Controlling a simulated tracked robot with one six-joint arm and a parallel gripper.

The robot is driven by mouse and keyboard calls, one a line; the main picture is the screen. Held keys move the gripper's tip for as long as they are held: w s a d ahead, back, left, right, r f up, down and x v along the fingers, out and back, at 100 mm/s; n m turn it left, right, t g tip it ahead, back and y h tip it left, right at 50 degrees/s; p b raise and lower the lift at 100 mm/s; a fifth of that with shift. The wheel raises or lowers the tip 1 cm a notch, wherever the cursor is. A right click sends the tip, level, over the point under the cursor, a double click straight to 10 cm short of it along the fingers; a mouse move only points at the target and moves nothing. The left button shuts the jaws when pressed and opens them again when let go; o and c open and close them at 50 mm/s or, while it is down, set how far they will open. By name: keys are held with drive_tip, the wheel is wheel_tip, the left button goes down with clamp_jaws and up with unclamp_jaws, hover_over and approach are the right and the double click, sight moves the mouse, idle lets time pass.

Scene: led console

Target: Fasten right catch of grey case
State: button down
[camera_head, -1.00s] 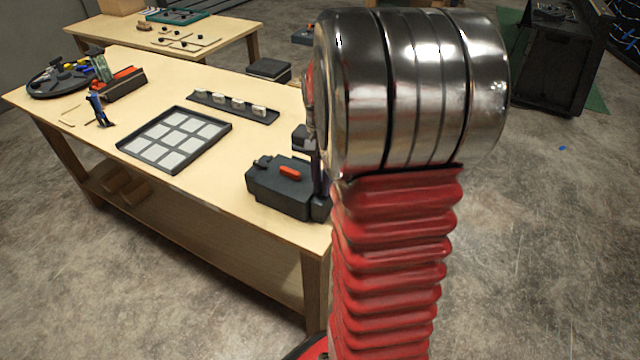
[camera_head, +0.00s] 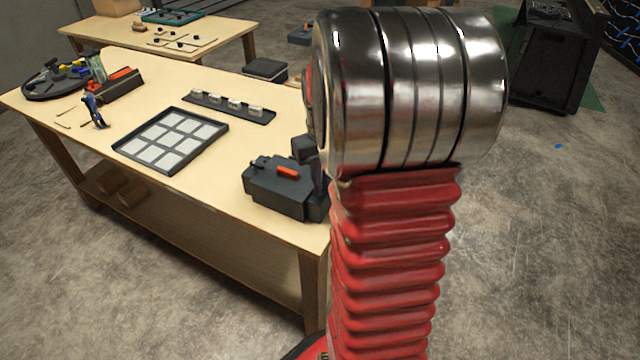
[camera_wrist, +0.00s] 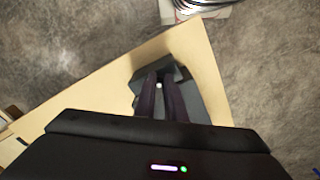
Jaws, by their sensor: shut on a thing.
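The grey case (camera_head: 275,190) lies near the right front corner of the workbench, with an orange piece on its top. Its right end is hidden behind my arm in the head view. In the wrist view the case (camera_wrist: 207,92) lies under my gripper (camera_wrist: 161,80). The two dark fingers reach down to the case's edge and are shut on a small part there, which I take to be the right catch. A small bright spot shows between the fingers. The catch itself is mostly covered, so its position cannot be told.
On the workbench (camera_head: 215,185) are a tray of pale squares (camera_head: 140,163), a dark strip with several pale blocks (camera_head: 272,117), and a round tray of small items (camera_head: 40,90). A dark box (camera_head: 265,68) stands behind the bench. The bench's front edge is close to the case.

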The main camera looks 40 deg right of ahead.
drive_tip(key=n, duration=0.3)
drive_tip(key=shift+d+n, duration=0.3)
drive_tip(key=shift+n, duration=0.1)
drive_tip(key=shift+w+n, duration=0.1)
drive_tip(key=shift+n, duration=1.6)
drive_tip(key=c, duration=1.8)
unclamp_jaws()
drive_tip(key=shift+r, duration=0.1)
wheel_tip(320, 180, up, 14)
drive_tip(key=shift+f, duration=0.2)
